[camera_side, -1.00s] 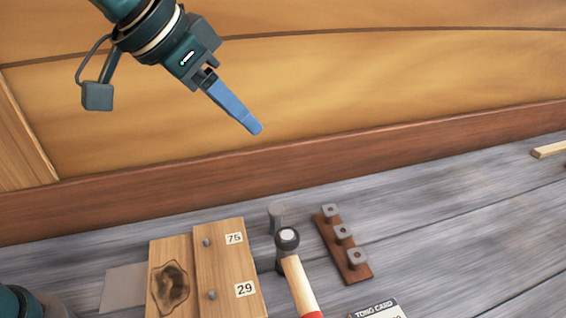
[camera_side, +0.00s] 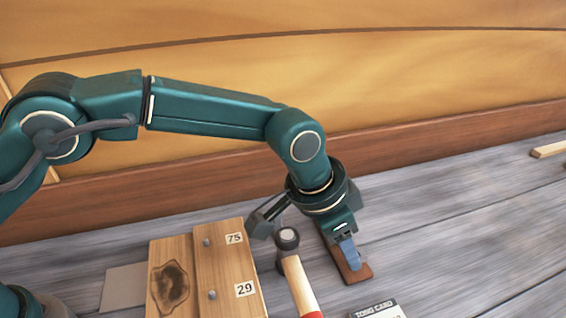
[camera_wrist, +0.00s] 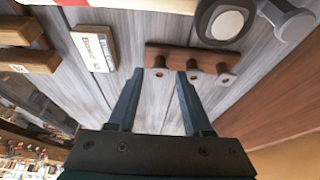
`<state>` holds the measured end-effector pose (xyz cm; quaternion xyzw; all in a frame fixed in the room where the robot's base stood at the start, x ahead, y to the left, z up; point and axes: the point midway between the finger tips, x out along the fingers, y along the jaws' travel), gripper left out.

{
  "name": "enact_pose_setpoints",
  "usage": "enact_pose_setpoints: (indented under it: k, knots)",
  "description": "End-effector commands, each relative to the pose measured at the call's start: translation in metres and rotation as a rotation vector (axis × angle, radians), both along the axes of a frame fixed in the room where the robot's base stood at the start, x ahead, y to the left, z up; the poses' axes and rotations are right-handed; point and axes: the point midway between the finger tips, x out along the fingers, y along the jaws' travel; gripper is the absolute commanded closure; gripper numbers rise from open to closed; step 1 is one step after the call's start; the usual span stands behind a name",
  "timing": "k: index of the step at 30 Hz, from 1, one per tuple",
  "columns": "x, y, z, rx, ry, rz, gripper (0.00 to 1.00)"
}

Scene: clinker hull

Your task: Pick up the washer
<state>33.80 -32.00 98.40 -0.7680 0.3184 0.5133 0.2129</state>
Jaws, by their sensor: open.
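In the side view my gripper (camera_side: 349,254) hides the washers, and only the strip's near end (camera_side: 358,275) shows clearly.
A hammer (camera_side: 290,255) lies left of the strip; its head (camera_wrist: 226,20) is close to it in the wrist view. A tong card (camera_side: 377,309) lies near the strip's front end. Numbered wooden boards (camera_side: 225,265) are at left. Open planks (camera_side: 460,240) lie to the right.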

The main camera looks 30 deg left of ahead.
Motion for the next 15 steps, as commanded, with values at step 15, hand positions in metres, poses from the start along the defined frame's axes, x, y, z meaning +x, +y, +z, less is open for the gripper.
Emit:
enact_pose_setpoints:
  k: [15]
  knots:
    - [0.0041,-0.0040,-0.0141,-0.001,-0.001,0.000,0.50]
